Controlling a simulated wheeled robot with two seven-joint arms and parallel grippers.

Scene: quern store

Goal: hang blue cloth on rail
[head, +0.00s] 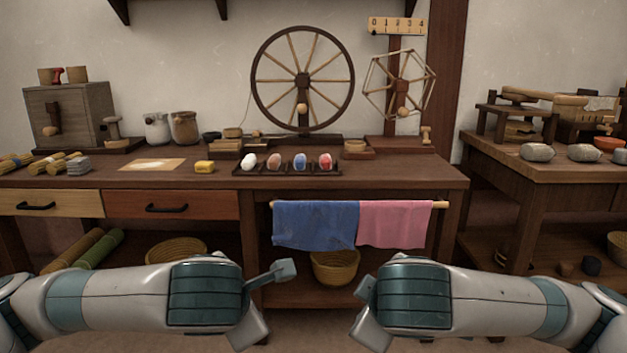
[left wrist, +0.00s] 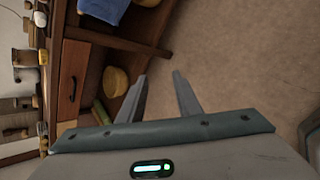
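The blue cloth (head: 316,224) hangs over the wooden rail (head: 439,204) at the front of the bench, on its left part. A pink cloth (head: 395,222) hangs beside it on the right. Part of the blue cloth also shows at the top of the left wrist view (left wrist: 103,8). My left gripper (head: 268,300) is below and in front of the blue cloth, apart from it. Its fingers are spread and empty in the left wrist view (left wrist: 161,78). My right gripper (head: 358,312) is low in front of the bench, apart from the cloths; its fingers look parted, with nothing visible between them.
The bench (head: 400,176) carries a spinning wheel (head: 303,80), a tray of coloured balls (head: 290,169) and a yellow block (head: 204,167). Baskets (head: 334,268) stand on the shelf beneath. A second table (head: 560,172) stands at right. The floor before the bench looks clear.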

